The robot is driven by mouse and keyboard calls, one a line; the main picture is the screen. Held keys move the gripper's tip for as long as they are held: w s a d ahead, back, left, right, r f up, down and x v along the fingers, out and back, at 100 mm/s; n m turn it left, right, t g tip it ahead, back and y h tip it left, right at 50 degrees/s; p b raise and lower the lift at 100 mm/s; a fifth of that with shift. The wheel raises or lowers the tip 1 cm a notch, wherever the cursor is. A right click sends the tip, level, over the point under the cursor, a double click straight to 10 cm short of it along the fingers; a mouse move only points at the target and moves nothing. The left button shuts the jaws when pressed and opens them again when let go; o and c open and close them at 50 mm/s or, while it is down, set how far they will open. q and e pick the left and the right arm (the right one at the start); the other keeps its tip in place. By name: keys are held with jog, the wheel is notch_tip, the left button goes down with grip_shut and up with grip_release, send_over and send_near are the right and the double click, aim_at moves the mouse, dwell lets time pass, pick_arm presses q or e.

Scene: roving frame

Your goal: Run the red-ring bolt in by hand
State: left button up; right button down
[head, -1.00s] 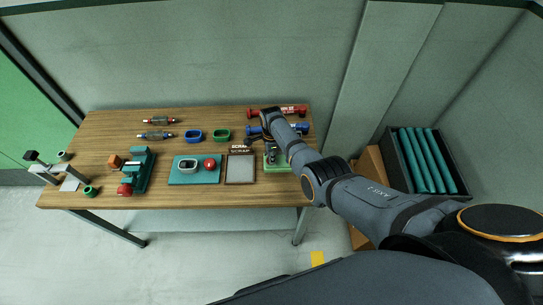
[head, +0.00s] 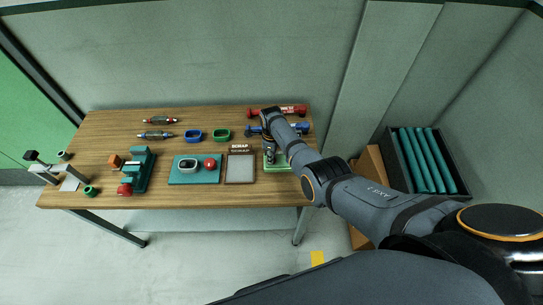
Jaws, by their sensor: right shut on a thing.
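My right arm reaches from the lower right to the right end of the table. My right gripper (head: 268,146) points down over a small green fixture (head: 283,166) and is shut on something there. The thing held is too small and too covered by the gripper and wrist to make out. I cannot make out a red-ring bolt in this view. My left gripper is not in view.
The wooden table (head: 110,135) carries a SCRAP tray (head: 240,170), a teal plate (head: 205,179), a teal vise (head: 141,170), a blue ring (head: 193,135) and a green ring (head: 223,134). Red (head: 290,111) and blue (head: 303,129) tools lie behind my gripper. A dark crate (head: 462,188) stands right.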

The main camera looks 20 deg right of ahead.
jog(key=c, duration=1.2)
grip_release()
notch_tip(320, 180, up, 12)
